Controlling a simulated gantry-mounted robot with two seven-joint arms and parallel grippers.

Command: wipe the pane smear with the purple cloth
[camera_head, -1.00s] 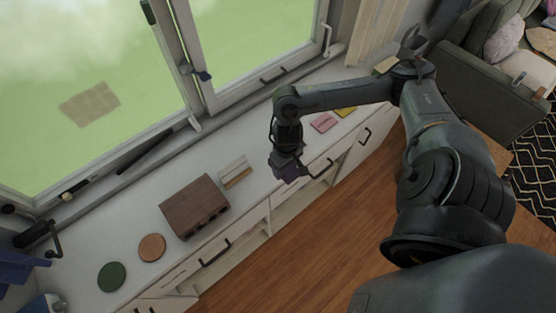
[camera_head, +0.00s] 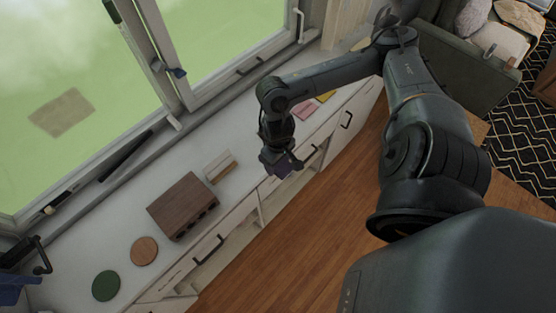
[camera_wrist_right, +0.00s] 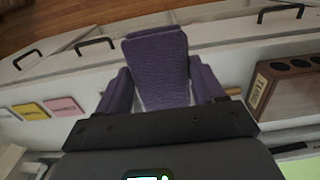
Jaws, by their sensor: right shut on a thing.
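The smear (camera_head: 61,113) is a brownish, roughly rectangular patch on the left window pane in the head view. My right gripper (camera_head: 280,160) hangs over the white counter's front edge, well to the right of the smear and apart from the pane. It is shut on the purple cloth (camera_wrist_right: 157,62), which fills the middle of the right wrist view. In the head view only a little purple (camera_head: 284,166) shows at the gripper. My left gripper is not in view.
A brown wooden box (camera_head: 183,204), a small card stand (camera_head: 220,166), a round brown disc (camera_head: 144,251) and a green disc (camera_head: 106,286) stand on the counter (camera_head: 75,257). Pink (camera_head: 304,109) and yellow pads lie behind my arm. Window handles and frame bars project near the panes.

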